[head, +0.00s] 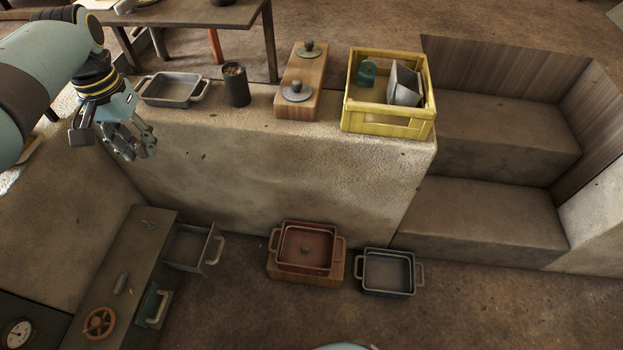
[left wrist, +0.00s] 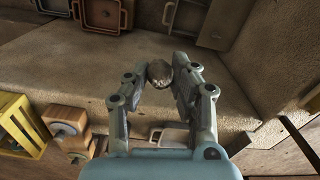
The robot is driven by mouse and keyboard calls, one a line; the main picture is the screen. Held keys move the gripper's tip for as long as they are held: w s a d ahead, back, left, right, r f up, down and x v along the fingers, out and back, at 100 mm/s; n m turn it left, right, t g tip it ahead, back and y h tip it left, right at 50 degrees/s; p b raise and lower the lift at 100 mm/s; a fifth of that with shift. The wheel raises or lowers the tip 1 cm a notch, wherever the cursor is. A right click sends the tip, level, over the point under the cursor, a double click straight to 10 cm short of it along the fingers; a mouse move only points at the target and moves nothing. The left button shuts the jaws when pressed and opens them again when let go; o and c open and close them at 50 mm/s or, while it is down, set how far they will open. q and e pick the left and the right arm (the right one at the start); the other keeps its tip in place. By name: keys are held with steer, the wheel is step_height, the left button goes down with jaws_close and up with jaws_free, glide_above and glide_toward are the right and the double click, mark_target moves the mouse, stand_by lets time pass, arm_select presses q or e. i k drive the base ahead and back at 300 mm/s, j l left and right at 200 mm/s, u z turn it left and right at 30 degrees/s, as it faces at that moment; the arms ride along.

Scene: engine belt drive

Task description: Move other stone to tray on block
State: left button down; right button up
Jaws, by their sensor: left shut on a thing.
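My left gripper (head: 137,148) is above the front side of the stone ledge, fingers pointing down. In the left wrist view the left gripper (left wrist: 160,78) is shut on a small rounded grey-brown stone (left wrist: 159,73), held at the fingertips. A reddish-brown tray (head: 341,244) sits on a wooden block (head: 290,276) on the floor, well below and right of the gripper. A small dark thing (head: 306,250), perhaps a stone, lies in it. The tray also shows in the left wrist view (left wrist: 123,16). My right gripper is not in view.
On the ledge (head: 270,165) stand a grey tray (head: 174,102), a dark cup (head: 236,88), a wooden block with two knobbed lids (head: 298,70) and a yellow crate (head: 387,125). Another grey tray (head: 388,291) is on the floor. A cabinet with an open drawer (head: 190,247) stands left; steps (head: 490,215) are right.

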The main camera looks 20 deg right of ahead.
mark_target(317, 253)
steer(key=k+l+z, duration=0.1)
steer(key=l, duration=0.45)
steer(key=k+l+z, duration=0.15)
steer(key=l, duration=0.35)
steer(key=l+z, duration=0.1)
steer(key=l, duration=0.45)
steer(key=k, duration=0.05)
